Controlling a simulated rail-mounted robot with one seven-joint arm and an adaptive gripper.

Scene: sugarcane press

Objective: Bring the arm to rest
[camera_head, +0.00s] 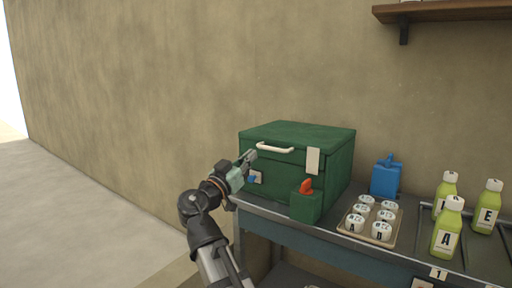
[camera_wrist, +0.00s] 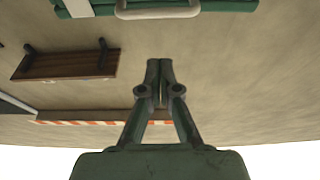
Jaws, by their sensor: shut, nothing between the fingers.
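My gripper (camera_head: 247,158) is shut and empty in the head view, in front of the left part of the green press box (camera_head: 324,182). Its tip is close to the box's white handle (camera_head: 274,148); I cannot tell if they touch. In the wrist view the two fingers of my gripper (camera_wrist: 160,66) are together, with nothing held. The green box (camera_wrist: 102,7) and its white handle (camera_wrist: 158,12) show at the top of the wrist view, apart from the fingers in the picture.
A small green box with a red lever (camera_head: 306,188) stands before the press. To the right are a tray (camera_head: 346,230) of lettered white cups, a blue can (camera_head: 385,177) and green lettered bottles (camera_head: 447,230). A wooden shelf (camera_head: 440,11) is above. Open floor lies left.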

